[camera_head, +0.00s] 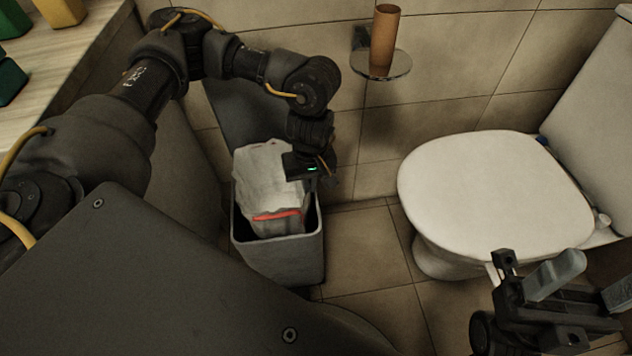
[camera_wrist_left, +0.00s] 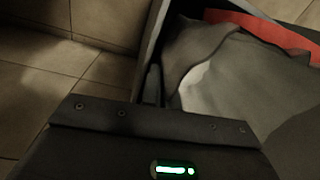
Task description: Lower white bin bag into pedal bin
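The white bin bag (camera_head: 270,172), with a red band near its lower front, sits partly inside the grey pedal bin (camera_head: 280,260). Its top stands above the rim at the back left. In the left wrist view the bag (camera_wrist_left: 225,85) and its red band fill the upper right, beside the bin wall (camera_wrist_left: 152,35). My left gripper (camera_head: 308,180) is at the bin's right rim, against the bag's right side. Its fingers (camera_wrist_left: 163,88) are close together at a fold of the bag, though partly hidden. My right gripper (camera_head: 585,285) is at the lower right, its pale fingers apart and empty.
A white toilet (camera_head: 495,190) with its lid down stands to the right. A holder with a brown roll (camera_head: 384,40) is on the wall behind. A counter (camera_head: 70,75) with coloured containers is at the upper left. Tiled floor (camera_head: 365,250) lies clear between bin and toilet.

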